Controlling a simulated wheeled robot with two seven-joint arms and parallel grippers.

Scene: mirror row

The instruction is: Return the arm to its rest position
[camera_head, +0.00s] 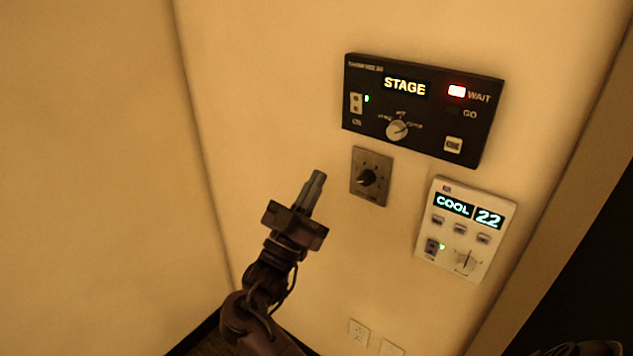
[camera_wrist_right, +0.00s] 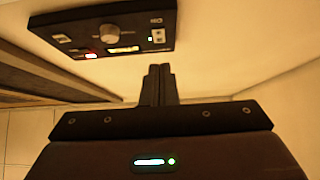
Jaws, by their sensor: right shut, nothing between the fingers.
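My right gripper (camera_head: 317,184) is raised in front of the wall, to the left of the small grey dial plate, with its fingers together and nothing between them. In the right wrist view its closed fingers (camera_wrist_right: 159,82) point toward the wall, near the black panel. My left gripper is not seen in either view.
A black panel (camera_head: 370,137) reads STAGE, with the red WAIT lamp lit. It also shows in the right wrist view (camera_wrist_right: 80,27). Below are the grey dial plate (camera_head: 384,163) and a white COOL 22 thermostat (camera_head: 481,266). Outlets (camera_head: 358,333) sit low. The left wall is bare.

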